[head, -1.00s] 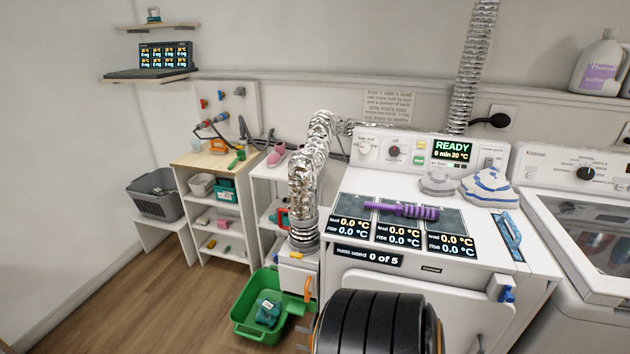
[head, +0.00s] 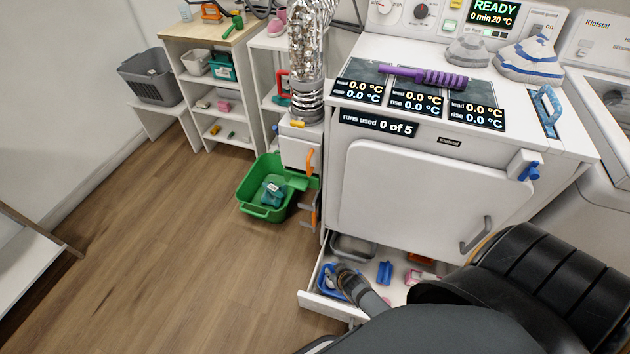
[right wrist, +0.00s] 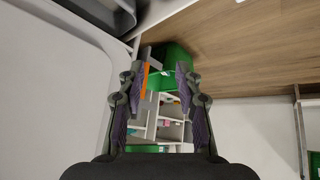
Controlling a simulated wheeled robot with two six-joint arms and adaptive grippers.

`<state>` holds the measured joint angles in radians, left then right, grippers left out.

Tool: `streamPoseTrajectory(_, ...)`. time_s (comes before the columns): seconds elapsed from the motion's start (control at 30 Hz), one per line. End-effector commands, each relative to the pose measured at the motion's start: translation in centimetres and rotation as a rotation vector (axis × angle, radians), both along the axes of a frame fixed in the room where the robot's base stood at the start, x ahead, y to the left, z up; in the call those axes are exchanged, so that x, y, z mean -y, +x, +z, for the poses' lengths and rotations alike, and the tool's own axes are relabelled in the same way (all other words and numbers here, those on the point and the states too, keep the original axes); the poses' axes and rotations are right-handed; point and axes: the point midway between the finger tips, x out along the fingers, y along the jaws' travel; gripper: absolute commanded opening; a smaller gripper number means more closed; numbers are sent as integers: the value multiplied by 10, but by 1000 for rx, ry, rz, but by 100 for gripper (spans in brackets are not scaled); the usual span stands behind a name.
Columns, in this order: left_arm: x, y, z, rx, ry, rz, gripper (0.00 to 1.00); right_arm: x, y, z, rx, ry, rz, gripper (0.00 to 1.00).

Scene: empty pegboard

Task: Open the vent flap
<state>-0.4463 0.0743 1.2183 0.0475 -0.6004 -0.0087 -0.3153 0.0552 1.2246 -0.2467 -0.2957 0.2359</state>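A silver corrugated duct (head: 307,70) runs down into a white box (head: 297,148) left of the dryer. The box has an orange handle (head: 309,161) on its front, and a second orange handle (head: 315,216) shows lower down. I cannot tell for sure which part is the vent flap. My right gripper (head: 343,271) is below and right of these handles, over an open drawer. In the right wrist view its fingers (right wrist: 158,85) are apart and empty, with an orange handle (right wrist: 145,78) beyond the left finger. My left gripper is not in view.
A white drawer (head: 322,306) with trays and small items stands open under the dryer (head: 425,190). A green bin (head: 257,208) sits on the floor left of the box. The wooden floor further left is clear. A purple ribbed rod (head: 430,78) lies on the dryer.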

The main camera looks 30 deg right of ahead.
Motion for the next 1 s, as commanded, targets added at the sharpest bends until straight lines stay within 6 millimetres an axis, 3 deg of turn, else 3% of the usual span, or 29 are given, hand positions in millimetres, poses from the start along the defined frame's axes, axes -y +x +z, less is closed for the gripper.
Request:
streamPoseTrajectory(0.03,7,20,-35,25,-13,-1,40,-3,47,-10,127,-8,-7,34)
streamPoseTrajectory(0.1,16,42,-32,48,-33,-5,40,-3,99,31,298,-18,-28,34)
streamPoseTrajectory(0.2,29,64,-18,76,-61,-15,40,-1,144,102,527,-29,-63,34)
streamPoseTrajectory(0.3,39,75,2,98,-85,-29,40,2,159,169,716,-33,-103,34)
streamPoseTrajectory(0.4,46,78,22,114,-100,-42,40,6,158,221,850,-33,-135,34)
streamPoseTrajectory(0.5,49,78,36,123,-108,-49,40,9,153,253,925,-31,-154,34)
streamPoseTrajectory(0.6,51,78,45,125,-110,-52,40,10,151,267,952,-29,-161,34)
streamPoseTrajectory(0.77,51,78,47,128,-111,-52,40,11,157,271,955,-30,-159,34)
streamPoseTrajectory(1.0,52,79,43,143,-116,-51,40,23,202,271,955,-32,-158,34)
